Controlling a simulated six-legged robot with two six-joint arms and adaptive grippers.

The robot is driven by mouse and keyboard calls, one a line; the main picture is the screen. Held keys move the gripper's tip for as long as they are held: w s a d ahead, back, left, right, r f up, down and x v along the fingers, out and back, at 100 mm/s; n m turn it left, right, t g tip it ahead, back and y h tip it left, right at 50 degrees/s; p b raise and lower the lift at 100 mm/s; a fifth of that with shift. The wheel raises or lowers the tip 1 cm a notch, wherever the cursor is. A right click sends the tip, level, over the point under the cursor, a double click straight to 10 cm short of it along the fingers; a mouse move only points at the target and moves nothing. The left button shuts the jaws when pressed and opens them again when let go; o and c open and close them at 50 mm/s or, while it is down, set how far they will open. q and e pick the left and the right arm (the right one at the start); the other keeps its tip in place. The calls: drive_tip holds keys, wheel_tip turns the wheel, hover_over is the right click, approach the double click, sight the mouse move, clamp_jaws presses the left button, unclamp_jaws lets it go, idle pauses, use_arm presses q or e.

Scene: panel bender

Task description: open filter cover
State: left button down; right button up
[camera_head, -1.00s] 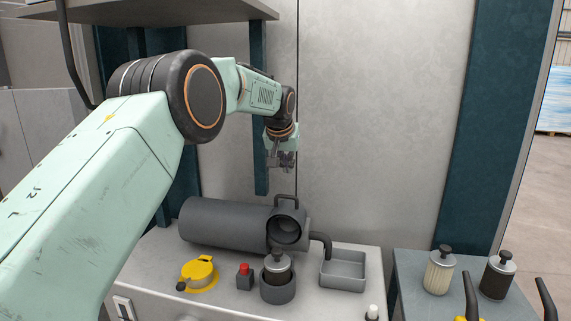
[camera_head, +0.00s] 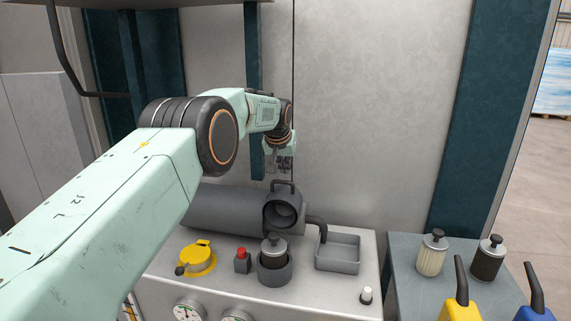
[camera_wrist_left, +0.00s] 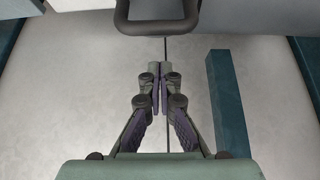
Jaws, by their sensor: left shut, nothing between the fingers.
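The dark grey filter cover (camera_head: 270,209), a block with a round recess, stands at the right end of a lying grey cylinder (camera_head: 222,209). A loop handle (camera_head: 284,184) rises from its top. The cover appears closed. My left gripper (camera_head: 280,172) points down just above the handle in the head view, empty, with fingers shut. In the left wrist view the gripper's fingertips (camera_wrist_left: 160,70) meet, and the handle (camera_wrist_left: 156,27) shows beyond them near the top edge, apart from them. My right gripper is not in view.
On the bench are a yellow cap (camera_head: 198,259), a red button (camera_head: 241,254), a filter in a grey cup (camera_head: 275,274) and an empty grey tray (camera_head: 338,265). Two filters (camera_head: 433,258) (camera_head: 488,261) stand on the side table at right, near yellow and blue cans. A teal post (camera_head: 254,100) stands behind the gripper.

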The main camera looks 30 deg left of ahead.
sight(283, 192)
use_arm(q)
drive_tip(key=shift+s+d, duration=0.1)
drive_tip(key=shift+s, duration=0.35)
drive_tip(key=shift+s+d, duration=0.4)
drive_tip(key=shift+s, duration=0.25)
drive_tip(key=shift+s+a+f, duration=0.1)
drive_tip(key=shift+s+f, duration=0.2)
drive_tip(key=shift+s, duration=0.2)
drive_tip(key=shift+d, duration=0.2)
